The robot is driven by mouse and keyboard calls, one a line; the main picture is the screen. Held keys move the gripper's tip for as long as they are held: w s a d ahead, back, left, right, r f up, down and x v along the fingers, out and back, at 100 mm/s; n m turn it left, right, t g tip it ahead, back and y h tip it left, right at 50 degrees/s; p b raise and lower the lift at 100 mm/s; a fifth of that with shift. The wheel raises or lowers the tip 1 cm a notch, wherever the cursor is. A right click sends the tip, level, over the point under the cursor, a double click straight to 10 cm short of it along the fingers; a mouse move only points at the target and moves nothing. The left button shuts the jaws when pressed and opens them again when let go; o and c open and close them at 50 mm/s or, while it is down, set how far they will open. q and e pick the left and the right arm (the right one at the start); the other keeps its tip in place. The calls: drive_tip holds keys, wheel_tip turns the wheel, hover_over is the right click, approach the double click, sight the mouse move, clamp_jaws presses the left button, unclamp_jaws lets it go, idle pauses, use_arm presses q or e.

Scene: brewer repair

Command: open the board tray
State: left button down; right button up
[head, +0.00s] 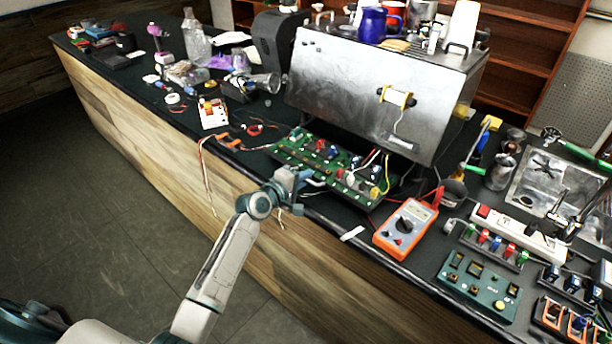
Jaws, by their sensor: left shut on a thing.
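A green circuit board (318,152) with several components and wires lies flat at the counter's front edge, out in front of the steel brewer housing (350,92). It seems to be the board tray, and its back edge is close to the housing's lower front. My left gripper (296,181) is at the board's front edge and is shut there, on what looks like the tray's front; the fingers hide the exact contact. Yellow, red and white wires (376,178) rise from the board's right part. My right gripper is not in view.
An orange multimeter (405,228) lies just right of the board. A power strip (520,232) and a green control panel (476,286) are further right. A small white box with loose wires (212,113) is left. Cups stand on the housing. The floor in front is clear.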

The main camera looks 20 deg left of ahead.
use_arm(q)
drive_tip(key=shift+w, duration=0.1)
drive_tip(key=c, duration=1.7)
unclamp_jaws()
drive_tip(key=b+v, duration=0.2)
drive_tip(key=v, duration=0.9)
